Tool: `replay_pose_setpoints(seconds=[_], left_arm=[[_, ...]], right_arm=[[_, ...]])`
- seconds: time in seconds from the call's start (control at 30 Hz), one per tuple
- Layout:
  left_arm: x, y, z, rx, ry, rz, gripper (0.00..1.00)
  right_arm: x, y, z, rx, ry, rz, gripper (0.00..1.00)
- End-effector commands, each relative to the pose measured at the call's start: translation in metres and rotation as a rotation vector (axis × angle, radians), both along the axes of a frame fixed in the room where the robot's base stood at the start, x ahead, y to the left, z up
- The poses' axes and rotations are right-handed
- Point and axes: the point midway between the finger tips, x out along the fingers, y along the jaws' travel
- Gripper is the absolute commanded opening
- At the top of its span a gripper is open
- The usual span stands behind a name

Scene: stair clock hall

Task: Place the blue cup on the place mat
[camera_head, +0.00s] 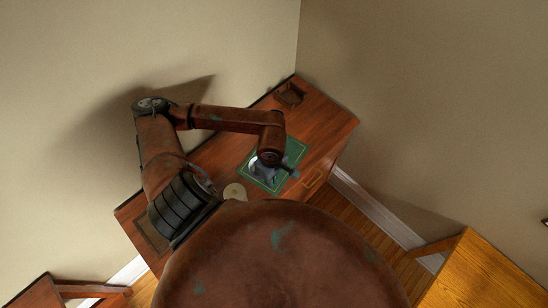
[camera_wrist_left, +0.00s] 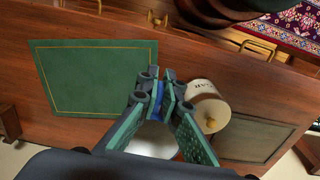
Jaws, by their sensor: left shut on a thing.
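The green place mat (camera_head: 293,152) with a thin gold border lies on the wooden desk in the head view. It also shows flat and bare at the left in the left wrist view (camera_wrist_left: 95,75). My left gripper (camera_head: 275,167) hangs over the mat's area in the head view. In the left wrist view my left gripper (camera_wrist_left: 160,85) is shut on the blue cup (camera_wrist_left: 157,97), which shows only as blue patches between and behind the fingers. A white rounded surface (camera_wrist_left: 155,138) shows between the fingers; I cannot tell whether it belongs to the cup. My right gripper is out of view.
A cream lidded jar (camera_wrist_left: 208,105) with dark lettering stands close right of the fingers; it also shows in the head view (camera_head: 234,191). A wooden tray (camera_head: 290,95) sits at the desk's far end. A brown panel (camera_wrist_left: 255,138) lies beyond the jar. Walls border the desk.

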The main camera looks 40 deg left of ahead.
Motion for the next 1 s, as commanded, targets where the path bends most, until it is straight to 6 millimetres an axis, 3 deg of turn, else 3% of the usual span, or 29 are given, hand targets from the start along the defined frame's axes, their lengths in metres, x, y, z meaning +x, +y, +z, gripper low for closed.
replay_pose_setpoints(seconds=[0.17,0.47,0.6,1.0], left_arm=[[0.015,0.007,-0.006,-0.001,0.001,0.017,0.0],[0.083,0.028,-0.037,-0.002,0.001,0.016,0.0],[0.103,0.034,-0.064,-0.003,0.003,0.015,0.0],[0.132,0.044,-0.102,-0.002,0.002,0.012,0.0]], right_arm=[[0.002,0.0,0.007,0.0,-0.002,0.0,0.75],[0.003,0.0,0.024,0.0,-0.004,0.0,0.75],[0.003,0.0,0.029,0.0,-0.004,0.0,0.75],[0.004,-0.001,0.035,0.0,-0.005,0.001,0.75]])
